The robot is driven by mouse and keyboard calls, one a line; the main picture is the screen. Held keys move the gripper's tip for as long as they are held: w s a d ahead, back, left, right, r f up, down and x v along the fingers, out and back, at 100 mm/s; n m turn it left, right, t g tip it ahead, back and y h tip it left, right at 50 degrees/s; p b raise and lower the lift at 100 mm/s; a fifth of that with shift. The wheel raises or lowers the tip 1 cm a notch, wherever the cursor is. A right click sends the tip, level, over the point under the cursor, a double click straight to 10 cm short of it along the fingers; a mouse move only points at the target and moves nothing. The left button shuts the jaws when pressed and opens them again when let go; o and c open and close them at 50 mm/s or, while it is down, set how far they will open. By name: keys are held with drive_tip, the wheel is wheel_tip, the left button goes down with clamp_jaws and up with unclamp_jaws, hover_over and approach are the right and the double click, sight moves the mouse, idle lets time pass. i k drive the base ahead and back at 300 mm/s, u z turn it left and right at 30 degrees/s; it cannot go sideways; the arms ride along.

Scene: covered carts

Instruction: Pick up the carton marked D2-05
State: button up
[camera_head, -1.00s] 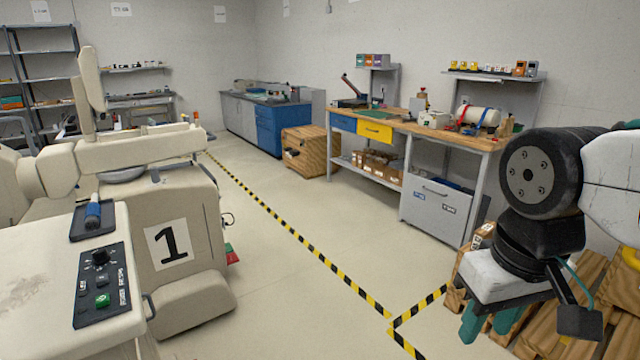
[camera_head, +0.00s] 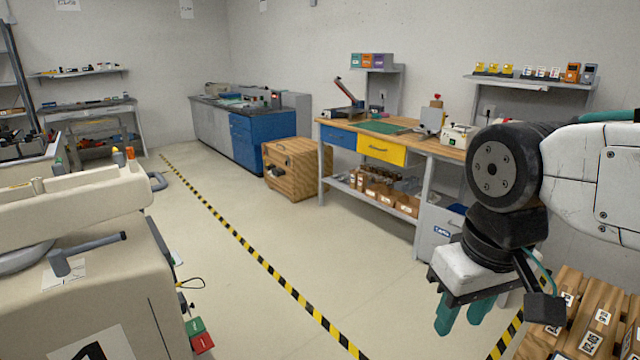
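My gripper (camera_head: 462,315) hangs at the right of the view, pointing down, with its two teal fingers apart and nothing seen between them. It is above the floor, left of a wooden slatted surface (camera_head: 570,285) at the lower right. White labels with codes, one of them here (camera_head: 590,343), show on brown wood-coloured things there. The print is too small to read surely, so I cannot tell which thing, if any, is the carton marked D2-05. Small brown cartons (camera_head: 385,197) also sit on the lower shelf of the workbench, their marks unreadable.
A workbench (camera_head: 440,150) with blue and yellow drawers stands along the back wall. A wooden crate (camera_head: 295,168) and blue cabinets (camera_head: 255,135) are left of it. A beige machine (camera_head: 105,270) fills the lower left. The floor (camera_head: 235,205) between is clear, with black-yellow tape (camera_head: 255,258).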

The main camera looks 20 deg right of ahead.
sight(596, 330)
drive_tip(key=i, duration=1.5)
drive_tip(key=z, duration=2.35)
drive_tip(key=i, duration=0.5)
drive_tip(key=u, duration=0.1)
